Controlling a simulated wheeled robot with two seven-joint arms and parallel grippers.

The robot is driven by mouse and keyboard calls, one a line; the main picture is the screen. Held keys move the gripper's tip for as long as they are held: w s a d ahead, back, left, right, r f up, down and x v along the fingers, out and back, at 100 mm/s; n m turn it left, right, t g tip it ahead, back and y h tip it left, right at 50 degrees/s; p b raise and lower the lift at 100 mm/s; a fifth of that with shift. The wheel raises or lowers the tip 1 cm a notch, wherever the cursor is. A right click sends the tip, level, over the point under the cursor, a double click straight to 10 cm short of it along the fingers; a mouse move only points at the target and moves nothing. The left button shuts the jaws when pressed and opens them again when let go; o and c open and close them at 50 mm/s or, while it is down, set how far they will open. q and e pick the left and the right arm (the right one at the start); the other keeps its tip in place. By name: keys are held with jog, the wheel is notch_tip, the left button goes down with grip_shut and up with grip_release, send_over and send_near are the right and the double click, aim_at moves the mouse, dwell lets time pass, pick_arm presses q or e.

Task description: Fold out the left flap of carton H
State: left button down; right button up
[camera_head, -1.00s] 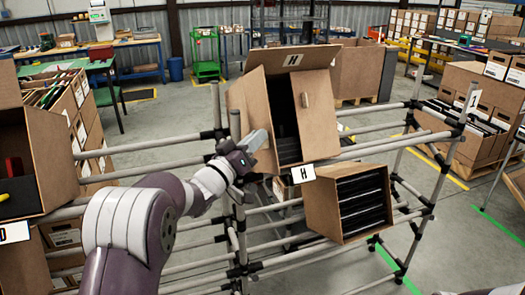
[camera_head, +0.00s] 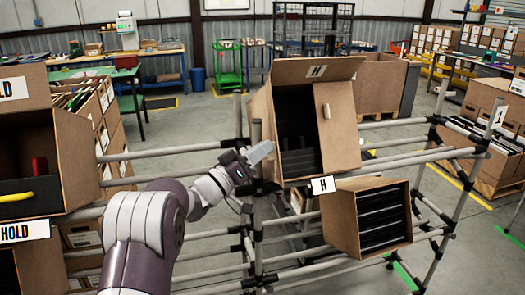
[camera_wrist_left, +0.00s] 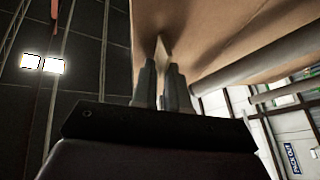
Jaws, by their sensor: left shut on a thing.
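Carton H (camera_head: 345,130) sits tilted on the pipe rack, its open front showing dark contents. Its top flap (camera_head: 318,69), marked H, stands up. The left flap (camera_head: 260,112) sticks out at the left side of the opening. The right side carries a pale tab (camera_head: 327,111). My left gripper (camera_head: 262,152) is at the lower part of the left flap. In the left wrist view its fingers (camera_wrist_left: 166,75) are shut on a thin edge of the brown cardboard flap (camera_wrist_left: 163,48). My right gripper is not in view.
A lower carton (camera_head: 340,220) with dark contents hangs under an H label (camera_head: 322,185). Rack pipes (camera_head: 400,155) run beside and below carton H. A carton (camera_head: 75,150) with HOLD signs stands at the left. Open floor lies behind the rack.

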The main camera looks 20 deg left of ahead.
pick_arm(q)
jog(key=shift+a+r, duration=0.2)
jog(key=shift+a, duration=0.05)
jog(key=c, duration=1.4)
grip_release()
jog(key=shift+o, duration=0.6)
jog(key=shift+w+a+f, duration=0.3)
jog(key=shift+w+f, duration=0.1)
jog(key=shift+w, duration=0.1)
jog(key=shift+s+d, duration=0.2)
jog(key=shift+d, duration=0.05)
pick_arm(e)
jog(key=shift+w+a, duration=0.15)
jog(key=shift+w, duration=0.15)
pick_arm(q)
jog(key=shift+f, duration=0.1)
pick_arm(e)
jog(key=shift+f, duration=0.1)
pick_arm(q)
jog(key=b+v, duration=0.3)
jog(key=v, duration=0.9)
jog(key=shift+s, duration=0.3)
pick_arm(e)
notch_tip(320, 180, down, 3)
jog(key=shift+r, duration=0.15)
